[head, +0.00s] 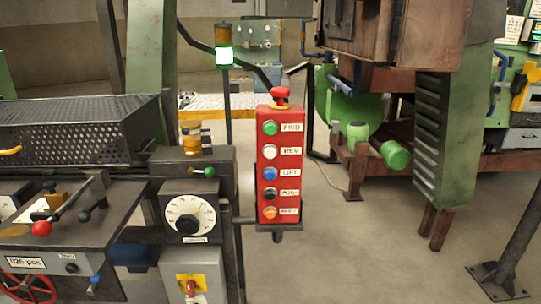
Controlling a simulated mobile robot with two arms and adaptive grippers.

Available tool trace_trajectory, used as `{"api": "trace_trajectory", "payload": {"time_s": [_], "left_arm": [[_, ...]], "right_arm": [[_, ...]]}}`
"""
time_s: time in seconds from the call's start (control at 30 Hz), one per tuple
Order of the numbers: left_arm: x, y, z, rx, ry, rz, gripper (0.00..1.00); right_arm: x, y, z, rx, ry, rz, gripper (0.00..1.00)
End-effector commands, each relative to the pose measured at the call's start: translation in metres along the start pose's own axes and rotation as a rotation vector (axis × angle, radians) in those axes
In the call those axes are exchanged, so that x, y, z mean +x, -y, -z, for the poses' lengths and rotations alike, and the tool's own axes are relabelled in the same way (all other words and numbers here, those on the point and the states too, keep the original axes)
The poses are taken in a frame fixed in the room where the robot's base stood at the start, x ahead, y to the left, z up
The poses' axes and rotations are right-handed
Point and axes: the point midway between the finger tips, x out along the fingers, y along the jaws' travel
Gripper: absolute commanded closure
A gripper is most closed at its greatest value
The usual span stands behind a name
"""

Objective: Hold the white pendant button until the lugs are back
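A red pendant box (279,175) hangs upright in the middle of the head view, with a column of labelled buttons on its face. The white button (270,152) is second from the top, with a label beside it that seems to read REV. A green button (270,128) is above it, and blue (269,174), black (269,194) and orange (269,213) buttons are below. A red mushroom knob (281,94) tops the box. Nothing touches the white button. Neither of my grippers is in view. I cannot make out the lugs.
A machine with a dial (187,216), levers and a red handwheel (28,286) stands close on the left. A green louvred column (444,140) stands right. The floor (360,245) right of the pendant is clear.

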Motion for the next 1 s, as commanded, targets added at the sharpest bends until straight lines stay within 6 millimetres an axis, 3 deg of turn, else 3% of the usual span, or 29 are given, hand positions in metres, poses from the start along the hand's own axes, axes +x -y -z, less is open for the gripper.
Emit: {"api": "trace_trajectory", "payload": {"time_s": [0.07, 0.2, 1.0], "left_arm": [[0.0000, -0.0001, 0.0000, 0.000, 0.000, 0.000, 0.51], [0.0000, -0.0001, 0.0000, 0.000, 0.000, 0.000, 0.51], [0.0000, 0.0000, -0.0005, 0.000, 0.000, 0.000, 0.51]], "right_arm": [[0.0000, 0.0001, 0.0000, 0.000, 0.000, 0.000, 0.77], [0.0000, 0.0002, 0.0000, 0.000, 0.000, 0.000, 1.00], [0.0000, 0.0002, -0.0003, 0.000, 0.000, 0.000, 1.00]]}}
